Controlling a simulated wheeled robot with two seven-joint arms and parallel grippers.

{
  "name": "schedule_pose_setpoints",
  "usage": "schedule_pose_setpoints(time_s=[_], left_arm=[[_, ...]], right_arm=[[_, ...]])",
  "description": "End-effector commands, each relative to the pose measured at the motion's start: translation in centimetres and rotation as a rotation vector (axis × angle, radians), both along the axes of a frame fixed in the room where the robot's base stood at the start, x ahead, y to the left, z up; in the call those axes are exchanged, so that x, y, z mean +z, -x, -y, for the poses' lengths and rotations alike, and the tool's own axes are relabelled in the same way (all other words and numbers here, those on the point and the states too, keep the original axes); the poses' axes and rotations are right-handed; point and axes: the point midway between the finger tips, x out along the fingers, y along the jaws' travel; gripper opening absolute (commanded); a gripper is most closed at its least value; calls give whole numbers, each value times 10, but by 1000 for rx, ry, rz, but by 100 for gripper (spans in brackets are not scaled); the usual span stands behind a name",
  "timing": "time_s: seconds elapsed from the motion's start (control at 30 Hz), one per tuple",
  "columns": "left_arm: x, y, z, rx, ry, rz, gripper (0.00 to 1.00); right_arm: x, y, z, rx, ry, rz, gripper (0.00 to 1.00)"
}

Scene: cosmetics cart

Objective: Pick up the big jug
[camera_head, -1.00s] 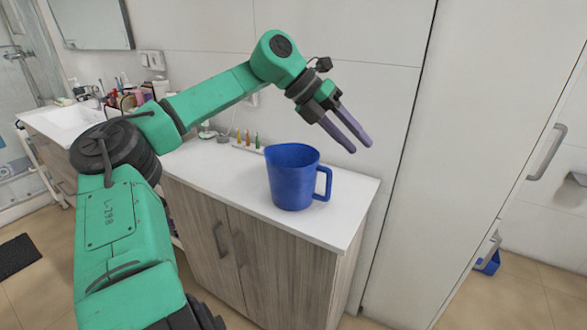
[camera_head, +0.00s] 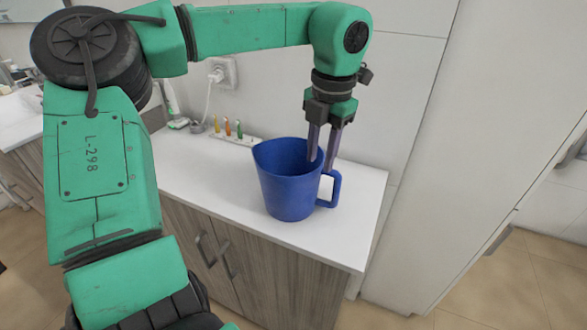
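The big blue jug (camera_head: 287,190) stands upright on the white countertop, its handle pointing right. My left gripper (camera_head: 321,165) points down at the jug's right side, above the handle. Its two purple-grey fingers are apart, with a gap between them. One finger overlaps the jug's rim in the picture, and the other is to the right, over the handle area. I cannot tell whether the fingers touch the jug. My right gripper is not in view.
The white countertop (camera_head: 350,222) tops a wood-grain cabinet (camera_head: 272,280). A small holder with coloured items (camera_head: 238,130) stands behind the jug, near a wall socket (camera_head: 222,72) with a plugged cord. A tall white cabinet (camera_head: 470,160) is at right.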

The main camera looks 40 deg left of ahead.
Motion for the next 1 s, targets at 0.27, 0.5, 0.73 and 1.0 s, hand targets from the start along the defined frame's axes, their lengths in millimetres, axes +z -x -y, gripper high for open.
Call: schedule_pose_setpoints(time_s=[0.27,0.5,0.73,1.0], left_arm=[[-47,1,-4,2,3,-4,37],[-89,4,-8,3,2,-3,37],[-94,3,-8,4,1,1,37],[-93,3,-8,4,1,1,0]], right_arm=[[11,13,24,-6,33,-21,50],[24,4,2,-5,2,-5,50],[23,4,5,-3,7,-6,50],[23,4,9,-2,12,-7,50]])
